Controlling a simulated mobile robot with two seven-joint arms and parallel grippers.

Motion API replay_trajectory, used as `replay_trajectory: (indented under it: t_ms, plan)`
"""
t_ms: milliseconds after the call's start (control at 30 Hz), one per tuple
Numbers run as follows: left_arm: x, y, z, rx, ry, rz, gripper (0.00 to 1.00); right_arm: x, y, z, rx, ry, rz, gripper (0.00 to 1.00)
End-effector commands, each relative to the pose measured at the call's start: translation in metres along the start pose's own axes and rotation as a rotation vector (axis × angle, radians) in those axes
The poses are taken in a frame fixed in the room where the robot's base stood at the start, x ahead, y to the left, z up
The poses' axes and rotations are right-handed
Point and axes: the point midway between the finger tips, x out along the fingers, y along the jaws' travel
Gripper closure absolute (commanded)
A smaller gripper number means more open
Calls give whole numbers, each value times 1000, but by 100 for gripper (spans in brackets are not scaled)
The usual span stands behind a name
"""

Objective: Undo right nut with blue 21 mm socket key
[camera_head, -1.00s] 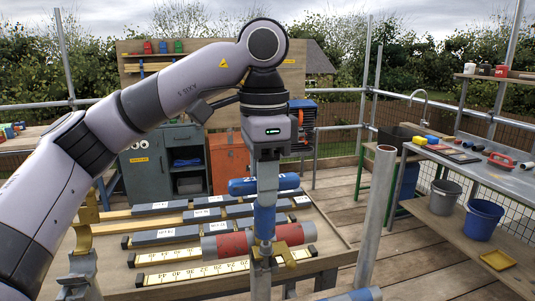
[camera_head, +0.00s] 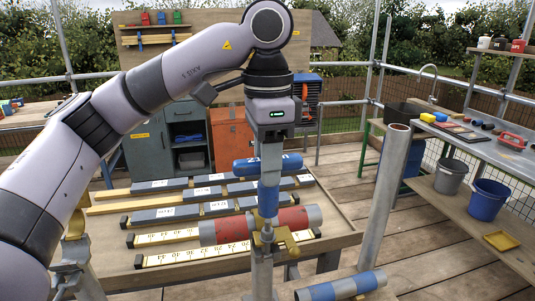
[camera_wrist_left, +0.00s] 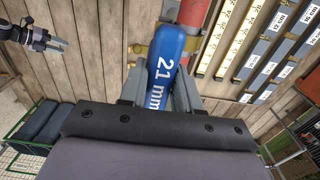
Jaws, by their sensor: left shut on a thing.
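The blue 21 mm socket key (camera_head: 268,198) stands upright in the head view, with a blue crosswise handle at its top. My left gripper (camera_head: 268,160) is shut on the key from above. The key's lower end meets a brass coupler (camera_head: 288,243) on an upright grey post, in front of a red-banded grey tube (camera_head: 234,229). The nut is hidden under the key, and I cannot tell how far the socket sits on it. The wrist view shows the key (camera_wrist_left: 165,72), marked 21 mm, between the left fingers. My right gripper (camera_wrist_left: 54,45) is open and empty at upper left there.
A bare upright pole (camera_head: 388,200) stands right of the key. A blue-banded tube (camera_head: 340,286) lies low in front. Behind is a table with slate strips (camera_head: 177,213) and yellow rulers (camera_head: 165,259). Buckets (camera_head: 490,200) and a workbench (camera_head: 470,145) are at right.

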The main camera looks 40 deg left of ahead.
Motion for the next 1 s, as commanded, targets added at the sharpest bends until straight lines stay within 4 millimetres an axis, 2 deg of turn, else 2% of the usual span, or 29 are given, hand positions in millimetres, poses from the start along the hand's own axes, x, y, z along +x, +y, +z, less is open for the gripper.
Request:
replay_trajectory:
  t_ms: [767, 1000]
  plan:
    - [31, 0, 0, -2, 1, 0, 100, 0, 0, 0, 0, 0, 0, 57]
    - [42, 0, 0, -1, 1, 0, 100, 4, 0, 5, -1, 1, 1, 57]
